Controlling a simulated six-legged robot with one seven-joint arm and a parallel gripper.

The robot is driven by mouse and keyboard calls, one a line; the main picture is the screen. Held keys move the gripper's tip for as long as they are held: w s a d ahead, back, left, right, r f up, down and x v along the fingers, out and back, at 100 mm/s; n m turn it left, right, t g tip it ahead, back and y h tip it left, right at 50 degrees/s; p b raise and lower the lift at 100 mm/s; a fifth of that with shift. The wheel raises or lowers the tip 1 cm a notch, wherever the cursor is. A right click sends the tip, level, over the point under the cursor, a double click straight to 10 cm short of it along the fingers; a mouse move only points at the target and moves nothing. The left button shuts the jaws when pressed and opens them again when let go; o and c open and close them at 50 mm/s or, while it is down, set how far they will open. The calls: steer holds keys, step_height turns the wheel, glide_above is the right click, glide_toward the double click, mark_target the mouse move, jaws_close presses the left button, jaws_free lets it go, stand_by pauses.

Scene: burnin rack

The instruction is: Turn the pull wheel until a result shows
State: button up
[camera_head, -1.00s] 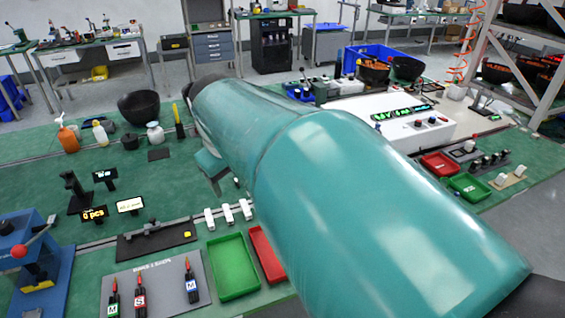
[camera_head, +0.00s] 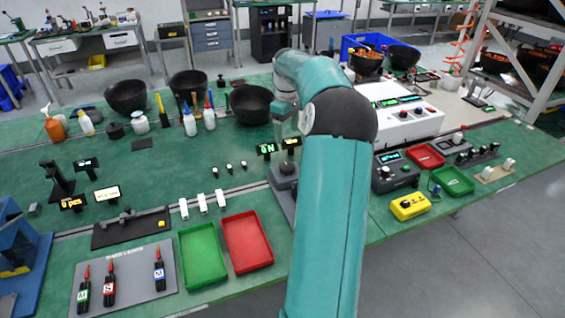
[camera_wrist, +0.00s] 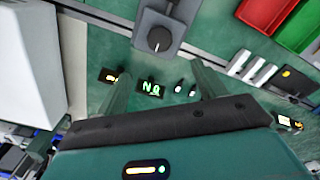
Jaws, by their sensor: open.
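The pull wheel (camera_head: 286,169) is a dark round knob on a grey base, partly hidden behind my arm in the head view. The wrist view shows the wheel (camera_wrist: 158,40) from above, with a light pointer mark, on its grey base (camera_wrist: 178,15). A small display with green characters (camera_head: 267,149), like "0N", stands behind it and shows in the wrist view (camera_wrist: 151,88). A second small display with yellowish text (camera_head: 291,142) stands beside it. My gripper (camera_wrist: 163,82) is open and empty, its fingers apart, above the displays and off the wheel.
Red (camera_head: 247,242) and green (camera_head: 203,256) trays lie left of the wheel. White clips (camera_head: 202,203) and small dark-and-white pieces (camera_head: 229,167) lie nearby. Black bowls (camera_head: 251,104) and bottles stand behind. A white instrument (camera_head: 405,120) and grey meter (camera_head: 394,172) stand to the right.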

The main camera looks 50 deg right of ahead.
mark_target(288, 166)
steer(key=f, duration=1.3)
steer(key=shift+s+f, duration=0.25)
steer(key=shift+s, duration=0.05)
steer(key=c, duration=1)
